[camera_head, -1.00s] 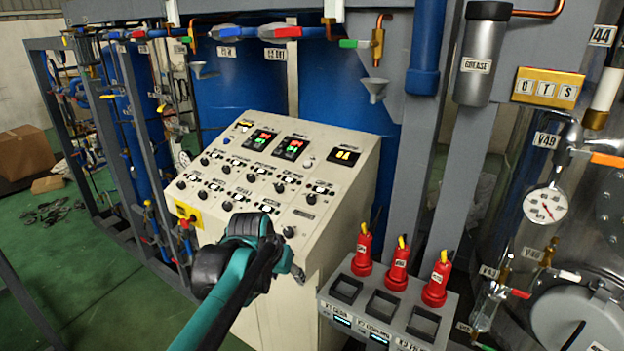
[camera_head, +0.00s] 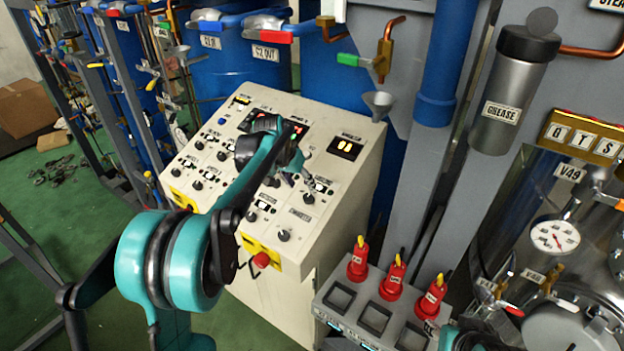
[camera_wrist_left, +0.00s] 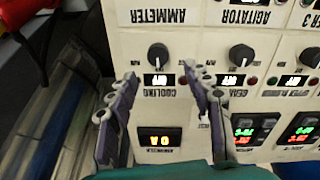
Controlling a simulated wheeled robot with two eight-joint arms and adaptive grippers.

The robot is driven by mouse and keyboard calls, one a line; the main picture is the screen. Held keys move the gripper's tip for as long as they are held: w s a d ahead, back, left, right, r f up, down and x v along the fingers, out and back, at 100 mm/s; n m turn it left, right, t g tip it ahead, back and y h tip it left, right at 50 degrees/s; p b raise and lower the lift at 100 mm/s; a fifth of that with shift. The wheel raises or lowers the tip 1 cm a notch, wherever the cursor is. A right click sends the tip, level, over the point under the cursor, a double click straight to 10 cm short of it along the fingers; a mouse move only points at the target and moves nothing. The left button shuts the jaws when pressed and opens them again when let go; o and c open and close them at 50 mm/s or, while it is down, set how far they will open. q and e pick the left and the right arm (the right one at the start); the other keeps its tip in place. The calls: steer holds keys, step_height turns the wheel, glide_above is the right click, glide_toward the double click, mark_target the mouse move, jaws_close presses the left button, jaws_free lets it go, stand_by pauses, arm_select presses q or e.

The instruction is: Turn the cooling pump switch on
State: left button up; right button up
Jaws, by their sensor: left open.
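The cooling switch is a black knob (camera_wrist_left: 158,54) above a small display and the COOLING label, all upside down in the left wrist view. Its display (camera_wrist_left: 159,79) appears to read OFF. In the head view my left arm reaches over the sloped cream control panel (camera_head: 350,178). My left gripper (camera_head: 304,168) is just above the right part of the panel. In the wrist view its two purple-grey fingers (camera_wrist_left: 160,76) are open and empty, one on each side of the cooling display, with the knob just beyond the tips. Whether they touch the panel cannot be told.
Similar knobs sit close by, such as the gear knob (camera_wrist_left: 241,55). A lit ammeter display (camera_head: 347,147) is beside the gripper. A red button (camera_head: 261,260) is on the panel's front. Red bottles (camera_head: 392,277) stand in a grey rack to the right.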

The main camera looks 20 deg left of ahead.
mark_target(307, 197)
arm_select(q)
steer(key=x, duration=0.6)
steer(key=shift+w+d+f, duration=0.1)
steer(key=shift+f, duration=0.4)
steer(key=shift+s, duration=0.2)
steer(key=shift+w, duration=0.1)
steer(key=c, duration=1.2)
arm_select(e)
steer(key=shift+s+r, duration=0.35)
steer(key=shift+s, duration=0.05)
